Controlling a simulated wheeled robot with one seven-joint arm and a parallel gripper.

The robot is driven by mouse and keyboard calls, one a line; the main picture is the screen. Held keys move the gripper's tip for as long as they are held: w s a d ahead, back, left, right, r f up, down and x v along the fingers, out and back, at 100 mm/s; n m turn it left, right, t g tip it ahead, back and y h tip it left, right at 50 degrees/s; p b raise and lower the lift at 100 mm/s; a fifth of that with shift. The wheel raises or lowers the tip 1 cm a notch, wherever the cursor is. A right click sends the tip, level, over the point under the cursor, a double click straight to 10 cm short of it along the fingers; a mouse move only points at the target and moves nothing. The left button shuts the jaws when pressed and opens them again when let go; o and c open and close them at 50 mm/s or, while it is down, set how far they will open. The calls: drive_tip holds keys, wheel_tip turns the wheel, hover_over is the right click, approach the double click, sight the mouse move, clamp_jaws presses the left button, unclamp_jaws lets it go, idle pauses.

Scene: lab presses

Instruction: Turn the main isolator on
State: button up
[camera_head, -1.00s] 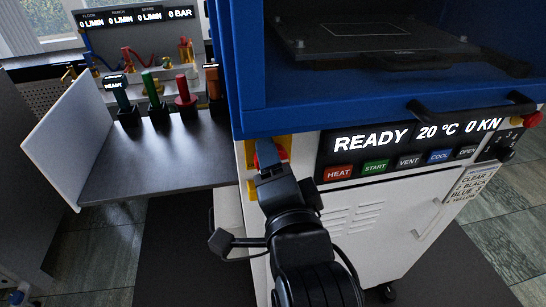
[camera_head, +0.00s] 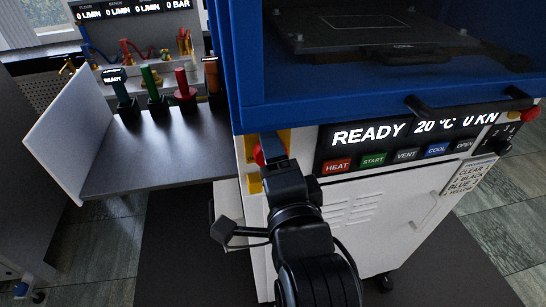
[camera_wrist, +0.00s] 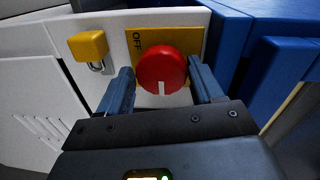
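The main isolator is a round red knob (camera_wrist: 162,72) on a yellow plate (camera_wrist: 137,40) marked OFF, on the side of the blue and white press. A white mark on the knob points down in the wrist view, toward my gripper. My gripper (camera_wrist: 163,84) is open, with one finger on each side of the knob. The right finger is close to the knob's edge; I cannot tell whether it touches. In the head view my gripper (camera_head: 270,150) partly covers the knob (camera_head: 258,156).
A yellow padlock (camera_wrist: 88,46) hangs left of the plate. The press's blue frame (camera_wrist: 234,35) is close on the right. The display (camera_head: 410,132) reads READY, 20 °C, 0 KN above several buttons. A dark bench (camera_head: 160,155) with coloured-handled tools stands left.

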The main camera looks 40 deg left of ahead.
drive_tip(key=shift+o, duration=1.2)
drive_tip(key=shift+r, duration=0.1)
drive_tip(key=shift+s, duration=0.1)
drive_tip(key=b+v, duration=0.1)
drive_tip(key=v, duration=0.6)
drive_tip(key=shift+s+d, duration=0.15)
drive_tip(key=shift+d, duration=0.15)
drive_tip(key=s+d+f+n+t+h, duration=0.1)
drive_tip(key=s+d+f+h, duration=0.15)
drive_tip(key=d, duration=0.55)
drive_tip(key=s+d+f+t+h, duration=0.1)
drive_tip(key=s+d+f+h, duration=0.1)
drive_tip(key=d+f, duration=0.35)
drive_tip(key=s+d+f+n+t+h, duration=0.1)
drive_tip(key=s+d+f+h, duration=0.1)
drive_tip(key=d, duration=0.7)
drive_tip(key=s+d+r+n+h, duration=0.1)
drive_tip(key=s+d+n+h, duration=0.3)
drive_tip(key=s+d, duration=1)
drive_tip(key=s+h, duration=0.2)
drive_tip(key=s, duration=0.1)
drive_tip(key=shift+d+r+n+t, duration=0.3)
drive_tip(key=shift+d, duration=0.1)
drive_tip(key=shift+h, duration=0.25)
